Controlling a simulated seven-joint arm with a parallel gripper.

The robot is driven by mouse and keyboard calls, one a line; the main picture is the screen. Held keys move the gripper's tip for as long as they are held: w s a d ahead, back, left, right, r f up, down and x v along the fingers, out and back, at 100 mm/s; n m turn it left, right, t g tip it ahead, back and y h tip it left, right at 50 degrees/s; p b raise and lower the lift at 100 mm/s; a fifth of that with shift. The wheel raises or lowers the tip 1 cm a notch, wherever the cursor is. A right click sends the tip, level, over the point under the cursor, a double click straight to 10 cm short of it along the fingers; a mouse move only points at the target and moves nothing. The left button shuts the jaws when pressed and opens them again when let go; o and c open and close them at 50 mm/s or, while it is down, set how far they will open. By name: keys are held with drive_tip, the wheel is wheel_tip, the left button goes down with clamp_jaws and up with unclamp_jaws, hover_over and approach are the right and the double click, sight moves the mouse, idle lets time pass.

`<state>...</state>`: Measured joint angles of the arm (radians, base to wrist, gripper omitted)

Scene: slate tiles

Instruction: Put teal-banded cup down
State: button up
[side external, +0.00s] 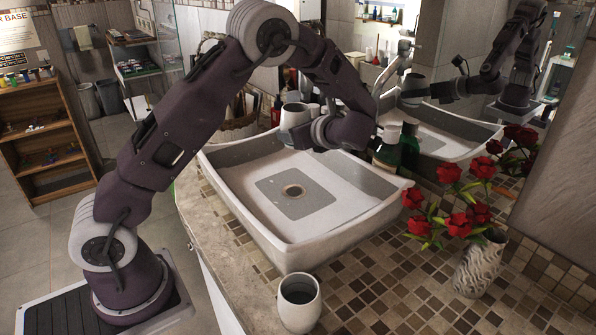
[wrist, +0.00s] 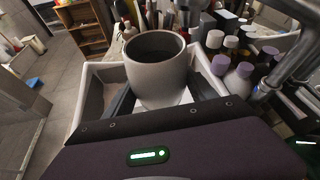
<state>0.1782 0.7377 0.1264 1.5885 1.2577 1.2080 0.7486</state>
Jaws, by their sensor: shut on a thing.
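A pale grey cup (side external: 294,117) is held upright in my gripper (side external: 303,132), above the far side of the white sink. The wrist view shows the same cup (wrist: 157,72) with its dark open mouth upward, between the fingers of my gripper (wrist: 158,100). I cannot clearly make out a teal band on it. A second pale cup (side external: 299,310) stands upright on the tiled counter, in front of the sink's near corner. No band can be told on that one either.
The sink basin (side external: 335,212) is empty. Bottles (side external: 388,152) stand behind its far right corner; purple-capped bottles (wrist: 238,82) are near in the wrist view. Red roses in a white vase (side external: 478,265) stand at right. Tiled counter (side external: 400,290) is clear between the second cup and the vase.

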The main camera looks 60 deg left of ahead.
drive_tip(key=shift+n+g, duration=0.5)
drive_tip(key=shift+g, duration=0.1)
drive_tip(key=w+f, duration=0.1)
drive_tip(key=f, duration=0.3)
drive_tip(key=w+a+f, duration=0.1)
drive_tip(key=w+f, duration=0.1)
drive_tip(key=f, duration=0.2)
drive_tip(key=w+a+f, duration=0.1)
drive_tip(key=f, duration=0.3)
drive_tip(key=shift+w+a+f, duration=0.15)
drive_tip(key=shift+a+f, duration=0.1)
drive_tip(key=shift+f, duration=0.05)
drive_tip(key=o, duration=1.7)
drive_tip(key=shift+f, duration=0.15)
drive_tip(key=shift+o, duration=0.2)
